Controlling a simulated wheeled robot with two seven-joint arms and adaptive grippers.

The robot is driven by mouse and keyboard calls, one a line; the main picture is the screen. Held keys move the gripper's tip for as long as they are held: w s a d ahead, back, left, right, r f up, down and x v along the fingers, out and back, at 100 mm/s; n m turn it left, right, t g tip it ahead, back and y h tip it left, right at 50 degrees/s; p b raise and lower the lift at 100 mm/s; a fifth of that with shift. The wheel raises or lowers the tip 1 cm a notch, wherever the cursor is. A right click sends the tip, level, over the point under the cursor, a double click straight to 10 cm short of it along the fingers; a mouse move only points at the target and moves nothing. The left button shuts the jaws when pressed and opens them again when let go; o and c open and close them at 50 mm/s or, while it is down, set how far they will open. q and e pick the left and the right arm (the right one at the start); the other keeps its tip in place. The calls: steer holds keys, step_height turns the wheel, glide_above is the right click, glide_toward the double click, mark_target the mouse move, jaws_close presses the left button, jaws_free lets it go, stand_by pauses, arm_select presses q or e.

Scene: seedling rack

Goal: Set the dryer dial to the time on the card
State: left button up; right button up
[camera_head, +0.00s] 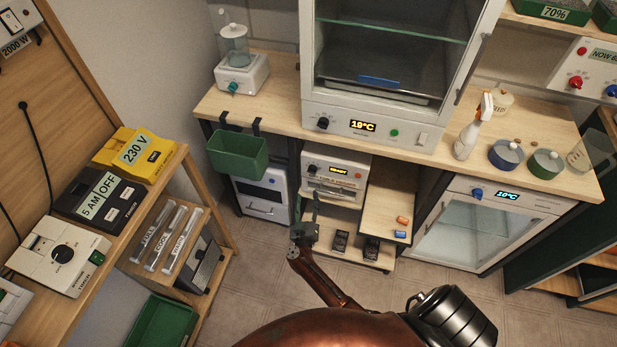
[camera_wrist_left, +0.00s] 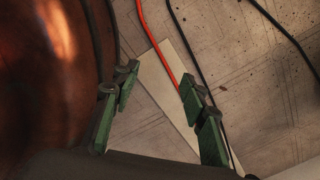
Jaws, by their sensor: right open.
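No card with a readable time can be made out, and no unit is legibly marked as the dryer. A small white unit (camera_head: 348,186) under the counter has a dark dial (camera_head: 311,168), an amber display and a red button; its lettering is too small to read. The large glass-fronted cabinet (camera_head: 300,112) above has a black dial (camera_head: 323,122) and a 19°C display. My right gripper (camera_head: 304,205) is open in front of the small white unit's left side. My left gripper (camera_wrist_left: 158,92) is open and empty above the floor, in the left wrist view only.
A shelf at the left holds a white timer (camera_head: 62,253), a black timer box (camera_head: 99,203) reading 5 AM | OFF and a yellow 230 V box (camera_head: 132,149). A green bin (camera_head: 237,153) hangs from the counter. Cables cross the floor in the left wrist view.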

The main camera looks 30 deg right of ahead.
mark_target(311, 173)
steer(key=w+d+r+b, duration=0.1)
steer(key=w+d, duration=0.1)
steer(key=w+d+r+m+g+h+b, duration=0.1)
steer(key=w+d, duration=0.1)
steer(key=w+d+r+g+h+b, duration=0.1)
steer(key=w+d, duration=0.1)
steer(key=w, duration=0.1)
steer(key=shift+d+r+m, duration=0.25)
steer(key=shift+r+m, duration=0.1)
steer(key=shift+m, duration=0.05)
steer(key=shift+s, duration=0.1)
steer(key=c, duration=1.1)
arm_select(q)
steer(key=f, duration=0.1)
steer(key=s+f, duration=0.1)
steer(key=f, duration=0.1)
